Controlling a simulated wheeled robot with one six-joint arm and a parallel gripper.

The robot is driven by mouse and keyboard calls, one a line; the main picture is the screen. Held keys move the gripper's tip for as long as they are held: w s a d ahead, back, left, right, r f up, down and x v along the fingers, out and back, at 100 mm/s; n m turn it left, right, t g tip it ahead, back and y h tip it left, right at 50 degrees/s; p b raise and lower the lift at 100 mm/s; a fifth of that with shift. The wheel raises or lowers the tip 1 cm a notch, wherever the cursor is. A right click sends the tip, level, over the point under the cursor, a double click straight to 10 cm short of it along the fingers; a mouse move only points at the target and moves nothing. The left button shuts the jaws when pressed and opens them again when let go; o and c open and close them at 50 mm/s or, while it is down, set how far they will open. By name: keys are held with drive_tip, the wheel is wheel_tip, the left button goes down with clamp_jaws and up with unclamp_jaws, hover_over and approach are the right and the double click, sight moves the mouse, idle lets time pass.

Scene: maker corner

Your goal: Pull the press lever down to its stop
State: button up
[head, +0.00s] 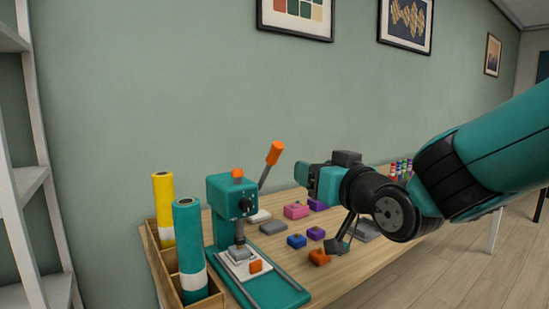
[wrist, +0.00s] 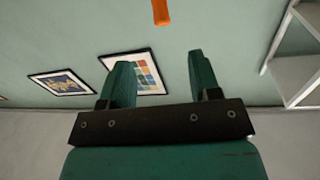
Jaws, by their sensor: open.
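The teal press (head: 233,205) stands at the left of the table. Its lever (head: 265,175) tilts up and to the right and ends in an orange handle (head: 274,153). My gripper (head: 303,174) is just right of the lever in the head view, with its fingers toward it. In the wrist view my gripper (wrist: 160,75) is open, with nothing between its two teal fingers. The orange handle (wrist: 161,12) shows at the top edge there, beyond the fingertips and in line with the gap. Only part of the handle shows in that view.
Yellow (head: 163,208) and teal (head: 188,245) rolls stand in a wooden holder (head: 204,303) left of the press. Several small blocks, such as a pink block (head: 296,211) and a blue block (head: 296,241), lie on the table (head: 330,280) below my arm. A wall is behind.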

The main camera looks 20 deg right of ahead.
sight(278, 154)
drive_tip(key=w+a+p, duration=0.1)
drive_tip(key=w+p, duration=0.4)
drive_tip(key=p, duration=0.1)
drive_tip(key=w+a+p, duration=0.1)
drive_tip(key=w+p, duration=0.4)
drive_tip(key=p, duration=0.2)
drive_tip(key=w+p, duration=0.5)
drive_tip(key=p, duration=0.2)
drive_tip(key=shift+a+r, duration=0.2)
drive_tip(key=shift+a, duration=0.2)
drive_tip(key=shift+w+a+f+p, duration=0.1)
drive_tip(key=shift+w+p, duration=0.1)
drive_tip(key=shift+w, duration=0.2)
drive_tip(key=shift+w+a+f+p, duration=0.1)
drive_tip(key=shift+w+p, duration=0.05)
drive_tip(key=shift+w, duration=0.2)
drive_tip(key=shift+c, duration=0.2)
drive_tip(key=shift+d, duration=0.1)
clamp_jaws()
